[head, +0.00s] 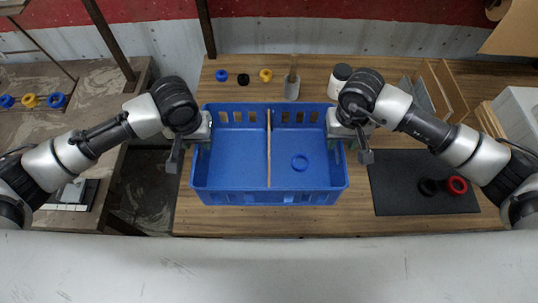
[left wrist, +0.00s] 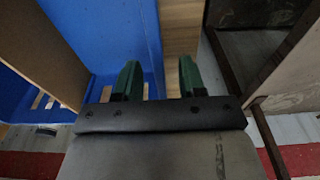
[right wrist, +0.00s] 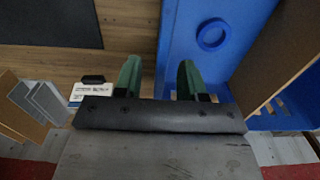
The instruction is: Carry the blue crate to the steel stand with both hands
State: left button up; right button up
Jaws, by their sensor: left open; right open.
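The blue crate (head: 270,197) stands on the wooden table, with a thin wooden divider (head: 269,150) across its inside and a blue ring (head: 300,162) on the floor of its right compartment. My left gripper (head: 200,132) is at the crate's left wall; in the left wrist view its open fingers (left wrist: 158,75) have the wall's edge between them. My right gripper (head: 343,130) is at the right wall; in the right wrist view its open fingers (right wrist: 158,75) are likewise on either side of the wall. I cannot tell for sure which surface is the steel stand.
Behind the crate are several small rings, a utensil cup (head: 292,88) and a white jar (head: 339,80). A dark mat (head: 400,190) with a black and a red ring (head: 456,185) lies right. A separate grey-brown surface (head: 85,95) is at the left, across a gap.

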pick_arm(q)
jog(key=shift+w+f, duration=0.15)
jog(key=shift+f, duration=0.45)
pick_arm(e)
jog(key=shift+f, duration=0.6)
pick_arm(q)
grip_shut()
pick_arm(e)
grip_shut()
pick_arm(q)
jog(key=shift+r, duration=0.1)
pick_arm(e)
jog(key=shift+r, duration=0.1)
